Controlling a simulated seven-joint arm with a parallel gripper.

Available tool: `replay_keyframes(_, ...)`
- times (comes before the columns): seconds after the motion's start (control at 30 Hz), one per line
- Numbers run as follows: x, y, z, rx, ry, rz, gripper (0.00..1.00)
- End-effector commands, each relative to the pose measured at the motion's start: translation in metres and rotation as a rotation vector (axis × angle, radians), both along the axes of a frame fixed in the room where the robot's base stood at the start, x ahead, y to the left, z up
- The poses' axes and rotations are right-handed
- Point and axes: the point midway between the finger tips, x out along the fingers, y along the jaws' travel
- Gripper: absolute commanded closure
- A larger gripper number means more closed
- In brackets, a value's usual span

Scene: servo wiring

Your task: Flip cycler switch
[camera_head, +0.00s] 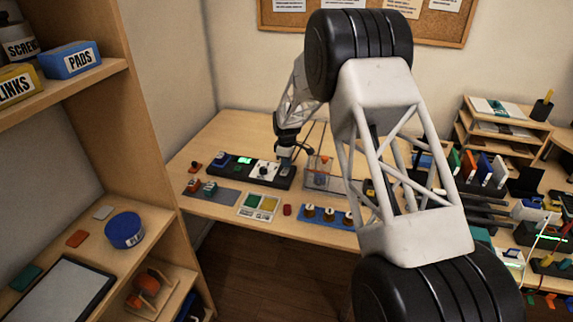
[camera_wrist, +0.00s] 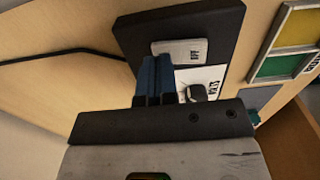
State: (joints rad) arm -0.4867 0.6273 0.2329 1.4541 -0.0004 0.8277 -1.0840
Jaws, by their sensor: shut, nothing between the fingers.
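The black cycler box (camera_head: 228,173) lies on the desk with a lit green display and a white plate carrying a dark knob or switch (camera_head: 263,171). In the wrist view the end of the box (camera_wrist: 222,24) shows, with a pale label reading OFF (camera_wrist: 180,50). A dark lever or knob (camera_wrist: 198,92) stands on a white lettered plate. My gripper (camera_head: 284,158) is over the right end of the box. Its blue fingers (camera_wrist: 160,64) are shut with nothing between them, close to the OFF label. I cannot tell whether they touch anything. The fingers partly hide the plate.
A tray with green and yellow squares (camera_head: 247,206) and a blue strip with several knobs (camera_head: 304,216) lie in front. A clear stand with an orange part (camera_head: 320,166) is right of the gripper. Shelves (camera_head: 160,150) stand at left.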

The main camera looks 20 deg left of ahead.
Motion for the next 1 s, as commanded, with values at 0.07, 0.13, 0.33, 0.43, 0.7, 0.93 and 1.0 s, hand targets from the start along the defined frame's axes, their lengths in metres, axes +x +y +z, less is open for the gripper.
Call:
replay_keyframes(0.07,0.000,0.000,0.002,0.000,0.000,0.000,1.00)
replay_keyframes(0.13,0.000,0.000,0.004,0.000,-0.001,0.000,1.00)
replay_keyframes(0.33,0.000,0.000,0.004,0.000,-0.001,0.000,1.00)
replay_keyframes(0.43,0.000,0.000,0.004,0.000,-0.001,0.000,1.00)
replay_keyframes(0.7,0.001,0.000,0.010,0.001,-0.002,0.000,1.00)
replay_keyframes(0.93,0.004,0.000,0.031,0.001,-0.002,0.000,1.00)
replay_keyframes(1.0,0.005,0.000,0.040,0.001,-0.002,0.000,1.00)
